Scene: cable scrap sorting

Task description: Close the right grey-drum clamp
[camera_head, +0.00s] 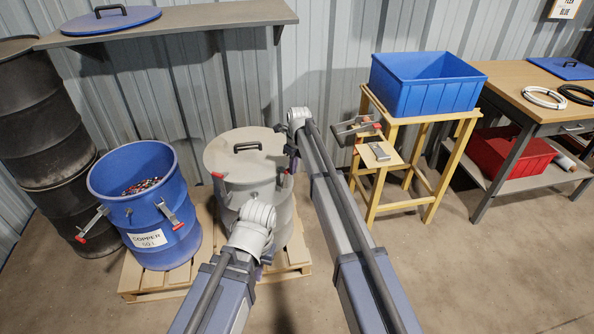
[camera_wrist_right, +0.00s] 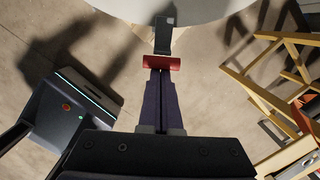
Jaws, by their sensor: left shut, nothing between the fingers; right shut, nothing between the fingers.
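The grey drum (camera_head: 240,200) stands on a pallet with its grey lid (camera_head: 228,158) on top. The right clamp shows in the right wrist view as a dark lever (camera_wrist_right: 164,38) with a red end (camera_wrist_right: 161,62), reaching past the drum's edge. My right gripper (camera_wrist_right: 163,72) is shut and empty, its fingertips at the red end; contact is unclear. In the head view the right gripper (camera_head: 291,156) is small and partly covered by its arm. The left clamp's red end (camera_head: 217,175) lies near the rim. My left gripper (camera_head: 260,266) is shut and mostly hidden behind its wrist, low before the drum.
A blue drum (camera_head: 110,188) with copper scrap and outward-standing clamps is at left on the pallet (camera_head: 150,286). A yellow stand (camera_head: 440,180) with a blue bin (camera_head: 425,95) is at right. Dark drums (camera_head: 35,100) stand far left. The floor at front right is clear.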

